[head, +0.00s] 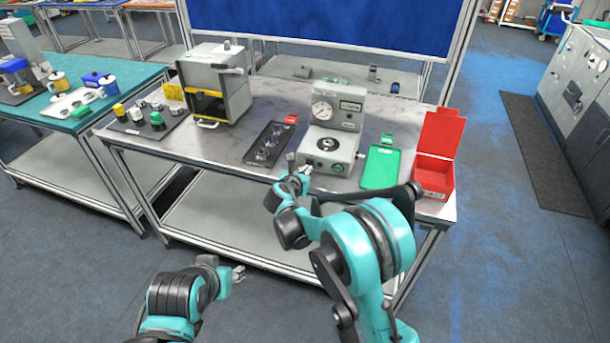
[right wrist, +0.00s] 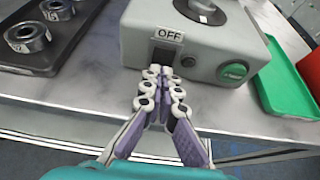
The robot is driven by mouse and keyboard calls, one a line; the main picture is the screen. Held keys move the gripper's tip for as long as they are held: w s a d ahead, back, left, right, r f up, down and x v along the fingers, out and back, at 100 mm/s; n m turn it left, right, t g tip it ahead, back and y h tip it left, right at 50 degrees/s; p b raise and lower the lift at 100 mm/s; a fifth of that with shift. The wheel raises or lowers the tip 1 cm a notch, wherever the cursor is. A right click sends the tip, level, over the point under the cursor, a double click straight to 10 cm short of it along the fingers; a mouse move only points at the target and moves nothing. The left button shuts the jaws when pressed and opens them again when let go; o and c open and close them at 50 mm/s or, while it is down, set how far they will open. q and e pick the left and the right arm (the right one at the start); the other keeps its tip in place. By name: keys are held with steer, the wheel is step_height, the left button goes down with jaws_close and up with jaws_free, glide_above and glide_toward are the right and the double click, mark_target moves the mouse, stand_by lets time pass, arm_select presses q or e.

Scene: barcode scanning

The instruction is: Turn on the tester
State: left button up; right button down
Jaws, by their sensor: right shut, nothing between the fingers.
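The tester (head: 334,125) is a light grey machine with a round dial, standing on the table right of centre in the head view. In the right wrist view the tester (right wrist: 205,40) shows a sign reading OFF (right wrist: 168,36) above a dark switch (right wrist: 163,57) and a round green button (right wrist: 234,71). My right gripper (head: 305,171) is at the front left of the tester. In the right wrist view my right gripper (right wrist: 159,75) is shut and empty, its tips just below the dark switch; I cannot tell if they touch. My left gripper (head: 238,273) hangs low before the table; its jaws are too small to judge.
A black tray with metal rings (head: 248,156) lies left of the tester. A green tray (head: 378,180) and an open red box (head: 436,172) stand to its right. A grey machine with a yellow-edged opening (head: 233,71) stands farther left on the table.

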steer(key=shift+w+d+f+b, duration=0.1)
steer(key=shift+w+f+b, duration=0.2)
steer(key=shift+w, duration=0.05)
steer(key=shift+r, duration=0.15)
steer(key=shift+r, duration=0.1)
steer(key=shift+r+p, duration=0.6)
steer(key=shift+r, duration=0.15)
